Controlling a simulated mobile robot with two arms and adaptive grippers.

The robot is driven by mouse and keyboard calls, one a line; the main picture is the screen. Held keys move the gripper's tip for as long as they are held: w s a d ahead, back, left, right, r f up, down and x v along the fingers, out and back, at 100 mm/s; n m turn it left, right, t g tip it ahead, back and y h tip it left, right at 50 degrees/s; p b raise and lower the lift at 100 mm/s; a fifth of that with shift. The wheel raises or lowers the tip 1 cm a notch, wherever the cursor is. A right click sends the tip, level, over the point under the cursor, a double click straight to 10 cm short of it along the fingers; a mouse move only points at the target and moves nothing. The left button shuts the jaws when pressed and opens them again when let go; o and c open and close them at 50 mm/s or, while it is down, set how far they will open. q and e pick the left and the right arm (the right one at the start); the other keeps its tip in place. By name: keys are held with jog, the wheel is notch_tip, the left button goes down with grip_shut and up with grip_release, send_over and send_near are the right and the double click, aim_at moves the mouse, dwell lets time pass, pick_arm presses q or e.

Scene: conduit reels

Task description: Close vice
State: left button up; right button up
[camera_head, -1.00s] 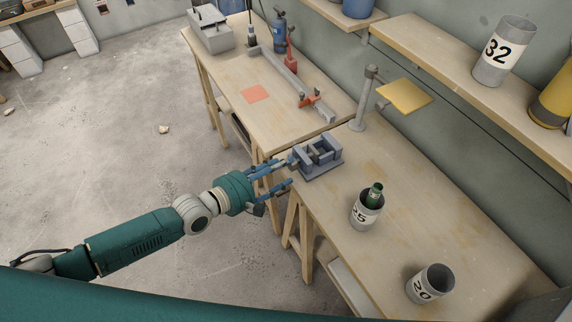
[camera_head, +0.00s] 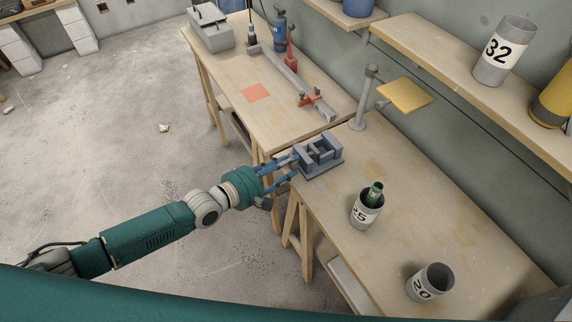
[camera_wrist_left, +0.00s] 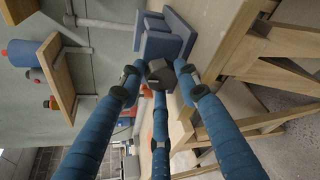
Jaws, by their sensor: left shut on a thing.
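The blue-grey vice (camera_head: 322,168) sits at the near left corner of the right workbench. A gap shows between its jaws in the head view. My left gripper (camera_head: 293,166) is at the vice's left end, with its blue fingers pointing at it. In the left wrist view, its three fingers (camera_wrist_left: 158,80) are closed around a dark grey faceted knob (camera_wrist_left: 160,72) on the end of the vice (camera_wrist_left: 160,45). The fingers partly hide the knob. My right gripper is not in view.
A grey cup marked 25 (camera_head: 364,214) holding a green item and a cup marked 20 (camera_head: 431,284) stand on the right workbench (camera_head: 400,190). A post with a yellow plate (camera_head: 405,96) stands behind the vice. A second workbench (camera_head: 225,75) adjoins at the left.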

pick_arm(q)
jog(key=shift+s+d+f, duration=0.1)
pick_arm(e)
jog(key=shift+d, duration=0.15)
pick_arm(q)
jog(key=shift+m+t, duration=0.3)
jog(key=shift+m, duration=0.1)
jog(key=shift+s+f+m, duration=0.1)
jog(key=shift+f+m, duration=0.05)
jog(key=shift+m, duration=0.35)
jog(key=shift+f+m+t+b, duration=0.15)
jog(key=shift+m+t+b, duration=0.9)
jog(key=shift+m, duration=0.65)
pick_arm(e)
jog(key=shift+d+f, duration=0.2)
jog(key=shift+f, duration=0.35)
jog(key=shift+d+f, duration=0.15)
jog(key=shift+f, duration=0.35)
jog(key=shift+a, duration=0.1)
pick_arm(q)
jog(key=o, duration=1.1)
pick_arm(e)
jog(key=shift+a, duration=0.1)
pick_arm(q)
jog(key=shift+o, duration=0.2)
